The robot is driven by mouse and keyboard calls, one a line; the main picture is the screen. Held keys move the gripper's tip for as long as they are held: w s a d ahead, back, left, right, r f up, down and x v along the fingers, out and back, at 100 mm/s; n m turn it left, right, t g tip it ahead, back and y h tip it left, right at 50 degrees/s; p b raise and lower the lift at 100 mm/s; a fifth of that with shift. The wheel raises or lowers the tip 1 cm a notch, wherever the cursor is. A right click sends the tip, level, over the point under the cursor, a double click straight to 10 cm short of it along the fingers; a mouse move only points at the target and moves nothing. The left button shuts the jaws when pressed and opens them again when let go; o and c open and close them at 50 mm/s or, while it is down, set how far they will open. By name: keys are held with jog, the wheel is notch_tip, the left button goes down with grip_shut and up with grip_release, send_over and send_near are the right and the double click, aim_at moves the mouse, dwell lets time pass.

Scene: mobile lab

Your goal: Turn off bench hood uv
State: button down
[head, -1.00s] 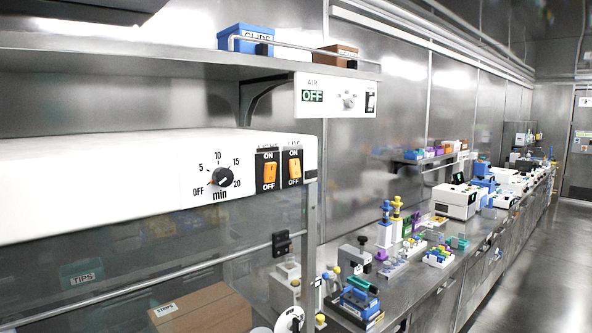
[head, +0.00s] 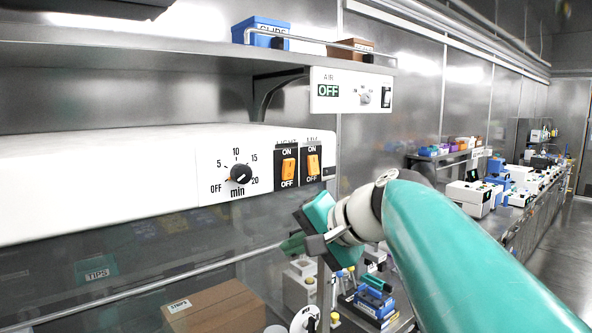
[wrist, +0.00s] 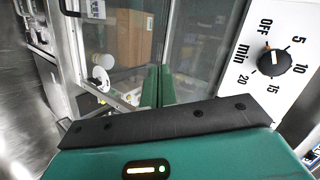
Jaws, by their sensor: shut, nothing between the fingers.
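The bench hood's white panel (head: 100,185) fills the left of the head view. At its right end are two orange rocker switches, each marked ON above and OFF below. The right one, the UV switch (head: 313,165), has a partly cut-off label; the light switch (head: 288,168) is beside it. I cannot tell which way either rocker is tipped. My gripper (head: 292,243) is below the switches, apart from them, with its green fingers together and empty. The fingers also show in the wrist view (wrist: 157,86), in front of the hood glass. The switches are not clear there.
A black minute dial (head: 239,174) is left of the switches and shows in the wrist view (wrist: 272,62). An AIR control box (head: 350,91) hangs under the shelf (head: 150,55) above. A cardboard box (head: 215,308) is behind the glass. Bench equipment stands at right.

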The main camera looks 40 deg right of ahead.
jog(key=s+d+r+m+t+h, duration=0.1)
jog(key=d+r+m+t, duration=0.2)
jog(key=d+r, duration=0.45)
jog(key=m+t+h, duration=0.2)
send_near(315, 172)
jog(key=w, duration=0.7)
jog(key=shift+d+f, duration=0.15)
jog(key=shift+f, duration=0.25)
jog(key=shift+w+f+t+y, duration=0.15)
jog(key=shift+w+f+t, duration=0.05)
jog(key=shift+t, duration=0.35)
jog(key=shift+w+f+t+y, duration=0.15)
jog(key=shift+w+t, duration=0.05)
jog(key=shift+t, duration=0.35)
jog(key=shift+f, duration=0.15)
